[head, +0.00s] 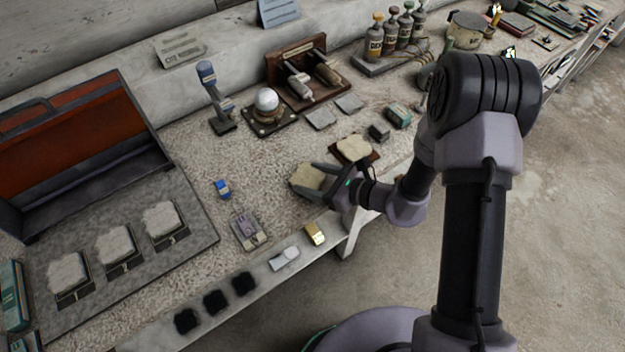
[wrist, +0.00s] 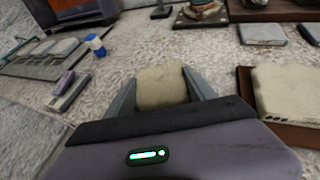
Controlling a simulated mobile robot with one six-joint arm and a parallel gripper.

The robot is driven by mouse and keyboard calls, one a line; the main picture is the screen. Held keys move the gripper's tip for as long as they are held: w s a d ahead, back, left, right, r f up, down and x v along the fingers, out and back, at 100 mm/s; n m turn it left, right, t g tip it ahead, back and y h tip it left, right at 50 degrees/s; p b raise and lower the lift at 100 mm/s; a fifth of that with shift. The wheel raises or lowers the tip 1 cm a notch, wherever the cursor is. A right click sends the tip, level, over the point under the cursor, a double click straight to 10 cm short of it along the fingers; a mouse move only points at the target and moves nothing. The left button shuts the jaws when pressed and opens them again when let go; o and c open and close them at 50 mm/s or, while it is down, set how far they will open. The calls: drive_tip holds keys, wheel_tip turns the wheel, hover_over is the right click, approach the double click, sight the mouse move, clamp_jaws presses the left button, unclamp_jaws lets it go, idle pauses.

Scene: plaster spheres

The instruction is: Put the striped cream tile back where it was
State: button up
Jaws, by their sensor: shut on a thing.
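My gripper (head: 318,180) is shut on a cream tile (head: 308,176), held by its sides over the speckled tabletop. The held tile also shows between the fingers in the wrist view (wrist: 162,86); I cannot make out stripes on it. A second cream tile (head: 354,148) lies on a dark brown base (head: 372,157) just beyond and to the right of my gripper. It also shows at the right in the wrist view (wrist: 288,92). Several pale tiles, such as one at the left (head: 68,272), lie on a grey board (head: 130,262) in the left part of the table.
A blue-capped small bottle (head: 222,188) and a grey-purple device (head: 247,229) stand left of my gripper. A white ball on a stand (head: 267,103) and flat grey plates (head: 320,117) lie behind. A yellow block (head: 315,234) sits near the front edge. Speckled table between is clear.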

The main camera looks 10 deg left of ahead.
drive_tip(key=o, duration=1.8)
